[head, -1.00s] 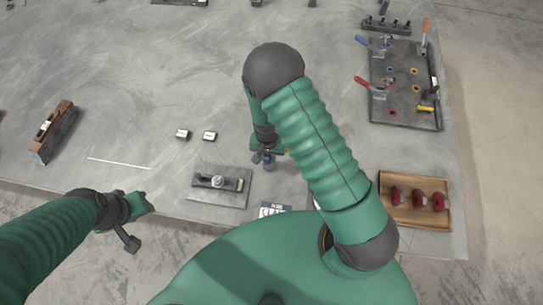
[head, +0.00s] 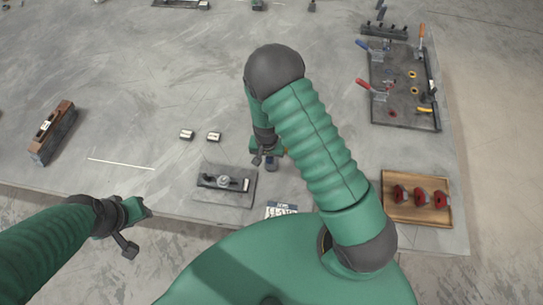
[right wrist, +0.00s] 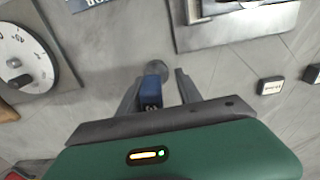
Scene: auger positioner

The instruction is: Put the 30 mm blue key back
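The blue key (right wrist: 150,92) shows in the right wrist view between the two fingers of my right gripper (right wrist: 158,86), with part of a marking on it. It lies close to the left finger; a gap shows between it and the right finger. A grey round part (right wrist: 154,68) shows just beyond it. In the head view the blue key (head: 271,164) is a small blue spot under my right gripper (head: 266,153), which my arm partly hides. My left gripper (head: 136,209) is at the table's front edge, away from the key; its fingers are unclear.
A plate with a dark fixture (head: 223,182) lies left of my right gripper. Two small labelled blocks (head: 187,134) (head: 214,136) sit behind it. A wooden tray (head: 421,222) holds red items. A dark board (head: 387,112) carries clamps. A dial (right wrist: 20,58) shows left in the wrist view.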

